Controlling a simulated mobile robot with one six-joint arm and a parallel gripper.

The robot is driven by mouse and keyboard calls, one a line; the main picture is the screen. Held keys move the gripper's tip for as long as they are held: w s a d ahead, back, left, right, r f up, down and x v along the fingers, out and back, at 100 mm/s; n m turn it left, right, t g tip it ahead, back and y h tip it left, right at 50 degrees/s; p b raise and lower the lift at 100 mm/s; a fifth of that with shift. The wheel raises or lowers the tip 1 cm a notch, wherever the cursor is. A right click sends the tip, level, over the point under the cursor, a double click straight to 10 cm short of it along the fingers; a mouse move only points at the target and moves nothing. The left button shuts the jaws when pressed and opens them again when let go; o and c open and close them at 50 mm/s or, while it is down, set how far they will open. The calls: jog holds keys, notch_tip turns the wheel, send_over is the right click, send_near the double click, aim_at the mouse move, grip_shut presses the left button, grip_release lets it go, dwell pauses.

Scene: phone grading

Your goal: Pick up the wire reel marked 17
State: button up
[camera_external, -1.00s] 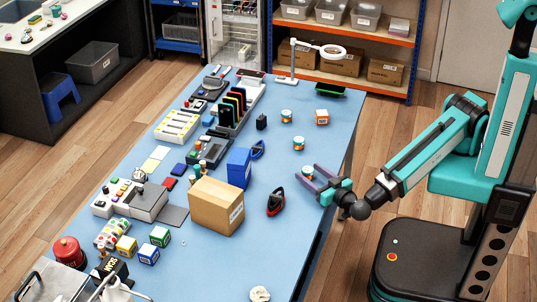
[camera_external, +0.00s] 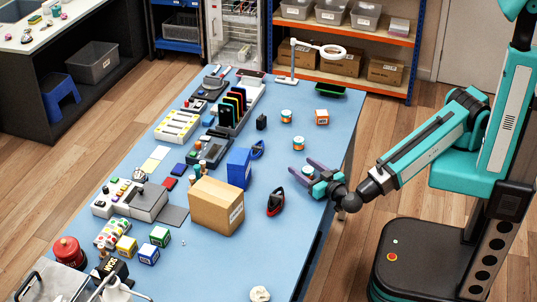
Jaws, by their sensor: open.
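Several small white reels with teal and orange bands stand on the blue table (camera_external: 265,255). One reel (camera_external: 307,171) is between the two purple fingers of my gripper (camera_external: 299,165), close to the palm. My gripper is open around this reel; I cannot tell whether a finger touches it. A second reel (camera_external: 298,143) stands just beyond the fingers, and a third reel (camera_external: 286,115) stands farther back. The markings are too small to read, so I cannot tell which one is 17.
A red and black tool (camera_external: 276,202) lies in front-left of my gripper, and a cardboard box (camera_external: 216,206) stands farther left. A ring lamp (camera_external: 333,51) stands at the back. The front right of the table is mostly clear.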

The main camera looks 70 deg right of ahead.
jog(key=shift+x, duration=0.9)
jog(key=shift+c, duration=0.4)
jog(key=c, duration=1)
